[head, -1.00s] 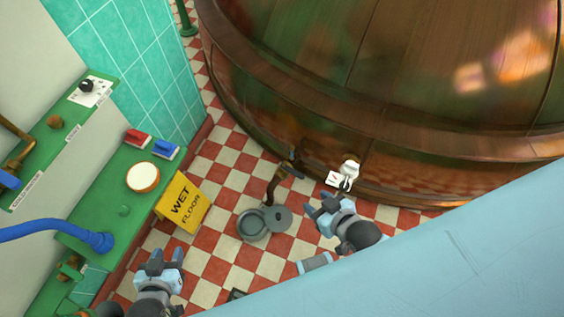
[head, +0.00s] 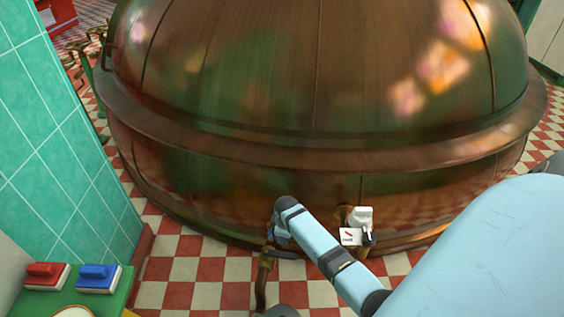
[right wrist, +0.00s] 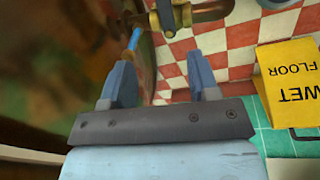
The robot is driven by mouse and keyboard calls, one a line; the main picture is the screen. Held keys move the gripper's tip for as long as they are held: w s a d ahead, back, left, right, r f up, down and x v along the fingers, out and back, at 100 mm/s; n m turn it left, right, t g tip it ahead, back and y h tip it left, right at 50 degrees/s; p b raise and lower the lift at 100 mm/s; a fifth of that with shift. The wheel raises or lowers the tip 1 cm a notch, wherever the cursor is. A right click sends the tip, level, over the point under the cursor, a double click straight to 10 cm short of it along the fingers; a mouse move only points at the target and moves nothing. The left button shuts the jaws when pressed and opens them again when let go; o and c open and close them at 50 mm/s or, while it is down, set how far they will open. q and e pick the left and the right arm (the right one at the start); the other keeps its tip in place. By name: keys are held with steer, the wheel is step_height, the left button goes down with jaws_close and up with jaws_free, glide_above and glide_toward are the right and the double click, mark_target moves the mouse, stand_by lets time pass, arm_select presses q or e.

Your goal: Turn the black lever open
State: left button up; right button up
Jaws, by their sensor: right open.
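The black lever (head: 285,253) is a short dark bar at the top of a brass drain pipe (head: 262,285), low at the front of the copper kettle (head: 320,160). My right gripper (head: 280,236) is just above and beside the lever, partly hidden behind its own wrist. I cannot tell whether they touch. In the right wrist view, my open right gripper (right wrist: 158,62) has nothing between its fingers. Beyond it are the brass valve and pipe (right wrist: 205,12), with a thin blue bar (right wrist: 134,40) near the left finger. My left gripper is out of view.
A white fitting (head: 361,216) with a small sign (head: 351,237) is on the kettle right of the lever. A red block (head: 46,274) and a blue block (head: 98,277) lie on a green counter at left.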

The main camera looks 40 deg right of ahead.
steer(key=g+b, duration=0.1)
steer(key=b, duration=0.2)
glide_above(282, 254)
step_height(282, 254, down, 4)
steer(key=shift+n+g+y, duration=0.3)
steer(key=shift+y, duration=0.2)
step_height(282, 254, down, 12)
steer(key=b, duration=0.7)
steer(key=shift+s+f, duration=0.1)
steer(key=shift+f, duration=0.75)
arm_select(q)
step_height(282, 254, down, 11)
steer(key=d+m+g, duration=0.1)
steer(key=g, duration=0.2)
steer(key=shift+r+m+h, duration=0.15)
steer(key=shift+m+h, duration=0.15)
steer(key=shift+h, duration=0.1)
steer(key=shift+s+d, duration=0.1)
arm_select(e)
jaws_close()
